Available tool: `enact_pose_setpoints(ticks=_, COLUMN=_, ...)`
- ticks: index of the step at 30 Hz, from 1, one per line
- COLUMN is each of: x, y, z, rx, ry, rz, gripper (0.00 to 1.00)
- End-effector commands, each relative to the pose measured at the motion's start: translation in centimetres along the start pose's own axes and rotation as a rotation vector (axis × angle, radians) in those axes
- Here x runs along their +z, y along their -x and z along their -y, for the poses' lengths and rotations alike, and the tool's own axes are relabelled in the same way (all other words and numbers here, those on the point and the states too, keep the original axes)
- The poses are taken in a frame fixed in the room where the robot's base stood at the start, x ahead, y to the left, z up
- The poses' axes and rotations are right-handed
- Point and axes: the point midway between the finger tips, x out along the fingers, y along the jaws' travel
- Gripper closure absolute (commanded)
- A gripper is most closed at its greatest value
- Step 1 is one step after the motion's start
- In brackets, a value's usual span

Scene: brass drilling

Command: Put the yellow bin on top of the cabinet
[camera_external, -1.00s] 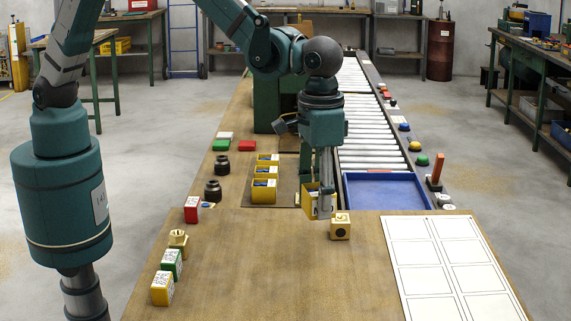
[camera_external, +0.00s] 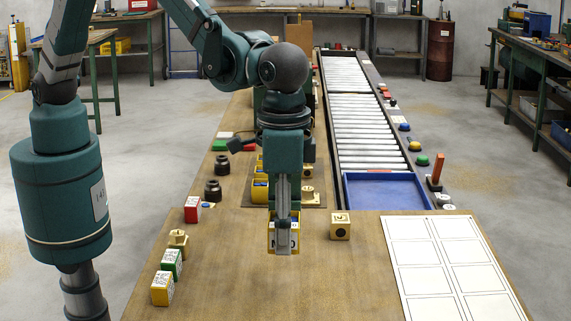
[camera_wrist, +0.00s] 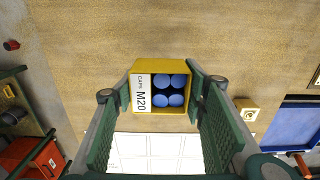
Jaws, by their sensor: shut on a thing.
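My gripper (camera_external: 283,220) is shut on a yellow bin (camera_external: 271,238), which seems to hang above the wooden bench. In the wrist view the bin (camera_wrist: 160,109) sits between the two fingers. It has a white label reading "CAPS M20" and holds several blue caps. The finger pads press on its left and right sides. My gripper hides part of the bin in the outside view. A green cabinet-like block (camera_external: 259,101) stands at the bench's far end, mostly hidden behind my arm. I cannot tell for sure that it is the cabinet.
Other yellow bins (camera_external: 259,190) stand on a mat behind my gripper, with a brass part (camera_external: 307,196). A brass cube (camera_external: 340,227) is to the right. A blue tray (camera_external: 380,178) ends the roller conveyor. Coloured boxes (camera_external: 162,288) line the left edge. The near middle bench is clear.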

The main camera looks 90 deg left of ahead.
Motion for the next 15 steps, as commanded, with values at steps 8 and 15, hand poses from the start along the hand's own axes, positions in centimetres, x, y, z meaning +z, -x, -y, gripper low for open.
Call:
enact_pose_setpoints(ticks=8, x=0.0, y=-0.5, z=0.0, rx=0.0, ry=0.001, rz=0.0, gripper=0.71)
enact_pose_setpoints(ticks=15, x=0.0, y=-3.4, z=0.0, rx=0.0, ry=0.001, rz=0.0, gripper=0.71)
